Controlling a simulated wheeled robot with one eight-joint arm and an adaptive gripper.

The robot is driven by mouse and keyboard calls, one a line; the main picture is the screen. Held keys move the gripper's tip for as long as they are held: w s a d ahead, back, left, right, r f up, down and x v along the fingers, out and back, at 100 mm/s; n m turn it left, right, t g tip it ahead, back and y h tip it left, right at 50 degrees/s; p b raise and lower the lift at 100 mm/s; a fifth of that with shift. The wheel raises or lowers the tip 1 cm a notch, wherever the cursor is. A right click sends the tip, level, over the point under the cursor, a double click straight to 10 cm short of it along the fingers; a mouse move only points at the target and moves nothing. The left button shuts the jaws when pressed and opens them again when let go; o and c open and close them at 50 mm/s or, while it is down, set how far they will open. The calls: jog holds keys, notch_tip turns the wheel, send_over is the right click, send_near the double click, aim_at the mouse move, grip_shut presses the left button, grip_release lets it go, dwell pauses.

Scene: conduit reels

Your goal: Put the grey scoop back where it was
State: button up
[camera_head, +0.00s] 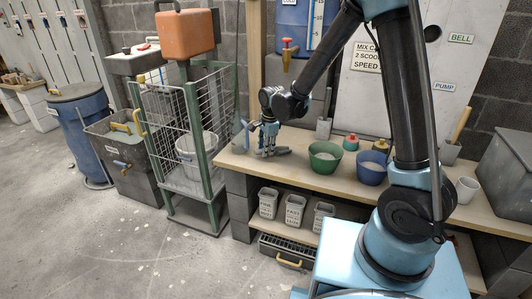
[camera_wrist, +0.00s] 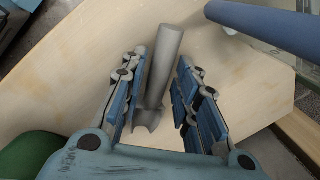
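The grey scoop (camera_wrist: 168,48) lies on the wooden bench top, its handle pointing to the top of the wrist view and its hollow end (camera_wrist: 148,119) nearer my palm. In the head view, a small grey part of it (camera_head: 283,150) shows beside my fingers. My gripper (camera_wrist: 160,62) is open, with one finger on each side of the scoop and a visible gap on the right. In the head view my gripper (camera_head: 268,140) points down near the bench's left end. Whether the left finger touches the scoop is unclear.
A green bowl (camera_head: 325,158) and a blue bowl (camera_head: 371,168) with pale contents stand right of my gripper. The wooden bench (camera_head: 235,163) ends just left of it, beside a green-framed wire cage (camera_head: 215,95). A blue bar (camera_wrist: 270,27) crosses the wrist view's upper right.

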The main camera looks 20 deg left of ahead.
notch_tip(320, 180, up, 9)
jog(key=s+d, duration=0.1)
jog(key=s+d+r+n, duration=0.15)
jog(key=d+r, duration=0.25)
jog(key=d, duration=1)
jog(key=s+d+r+n, duration=0.1)
jog(key=d+r+n, duration=0.25)
jog(key=d, duration=1.15)
jog(key=s+d+f+n, duration=0.2)
jog(key=s+d+f, duration=0.1)
jog(key=s+d, duration=0.4)
jog(key=s+d+f+n+h, duration=0.1)
jog(key=s+d+f+n, duration=0.2)
jog(key=s+d, duration=0.5)
jog(key=d, duration=0.2)
jog(key=shift+s+d+t+h, duration=0.15)
jog(key=shift+d+t+h, duration=0.15)
jog(key=shift+d, duration=0.05)
jog(key=shift+f, duration=0.1)
